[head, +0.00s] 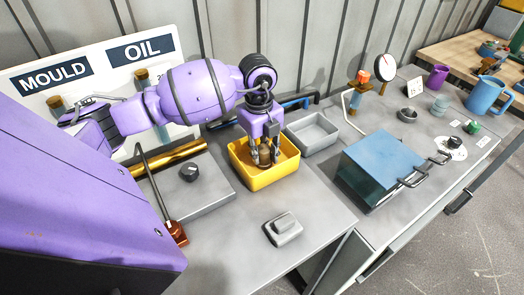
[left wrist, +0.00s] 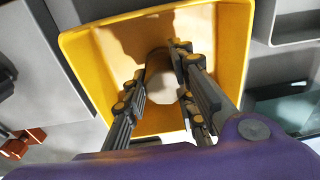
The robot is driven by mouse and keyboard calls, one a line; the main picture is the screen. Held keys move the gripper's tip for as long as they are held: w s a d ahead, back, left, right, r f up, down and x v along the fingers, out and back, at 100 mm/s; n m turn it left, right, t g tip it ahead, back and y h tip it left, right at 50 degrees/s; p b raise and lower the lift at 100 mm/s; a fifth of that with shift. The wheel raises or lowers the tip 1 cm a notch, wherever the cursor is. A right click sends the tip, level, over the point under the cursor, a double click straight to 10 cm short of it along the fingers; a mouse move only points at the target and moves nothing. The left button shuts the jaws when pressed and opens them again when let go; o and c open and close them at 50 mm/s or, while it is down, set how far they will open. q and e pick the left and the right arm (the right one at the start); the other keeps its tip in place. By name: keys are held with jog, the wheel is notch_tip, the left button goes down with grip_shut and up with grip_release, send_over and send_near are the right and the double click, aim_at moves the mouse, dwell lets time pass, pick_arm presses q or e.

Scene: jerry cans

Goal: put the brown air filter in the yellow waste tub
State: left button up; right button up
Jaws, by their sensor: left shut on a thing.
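The yellow waste tub (head: 270,181) stands on the grey bench, and its inside fills much of the left wrist view (left wrist: 115,62). My left gripper (head: 264,155) points down into the tub. It is shut on the brown air filter (head: 265,151), a small round brown piece held upright between the fingers, within the tub's opening. In the left wrist view the filter (left wrist: 158,68) shows between the two fingers, its end pale. I cannot tell whether it touches the tub's floor. My right gripper is not in view.
A grey tray (head: 313,134) stands right of the tub, and a blue-lidded box (head: 380,165) with a handle beyond it. A grey plate with a black knob (head: 189,173) lies left. A small grey block (head: 283,228) sits in front. The MOULD and OIL board (head: 100,75) stands behind.

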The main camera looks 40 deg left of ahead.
aim_at(260, 149)
pick_arm(q)
jog(key=shift+f, duration=0.15)
jog(key=o, duration=0.9)
jog(key=shift+c, duration=0.2)
notch_tip(260, 149, up, 12)
jog(key=shift+s+a, duration=0.15)
jog(key=shift+a, duration=0.05)
